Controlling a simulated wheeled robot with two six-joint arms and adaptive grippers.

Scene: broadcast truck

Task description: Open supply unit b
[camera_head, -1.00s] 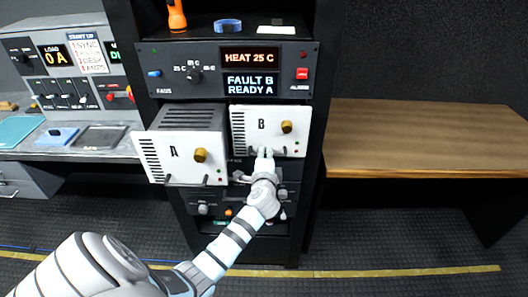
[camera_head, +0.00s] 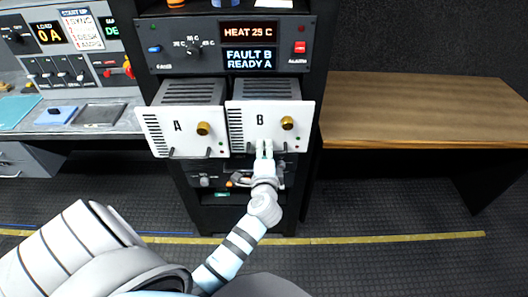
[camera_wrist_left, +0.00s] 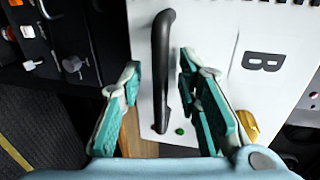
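Supply unit B (camera_head: 270,120) is a white-fronted drawer with a vent grille, a brass knob and a dark handle along its lower edge. It sticks out of the rack and its slotted top shows. My left gripper (camera_head: 264,150) is at that handle. In the left wrist view, the black handle (camera_wrist_left: 161,70) lies between the two teal-padded fingers (camera_wrist_left: 162,95), with a visible gap on each side, so the gripper is open around it. The letter B on the front shows at right in that view. My right gripper is not in view.
Unit A (camera_head: 182,130) also sticks out, close at the left. Above, a panel (camera_head: 190,46) carries a dial and displays reading HEAT 25 C, FAULT B and READY A. A wooden desk (camera_head: 420,110) stands at right, a control console (camera_head: 75,70) at left. Open floor lies in front.

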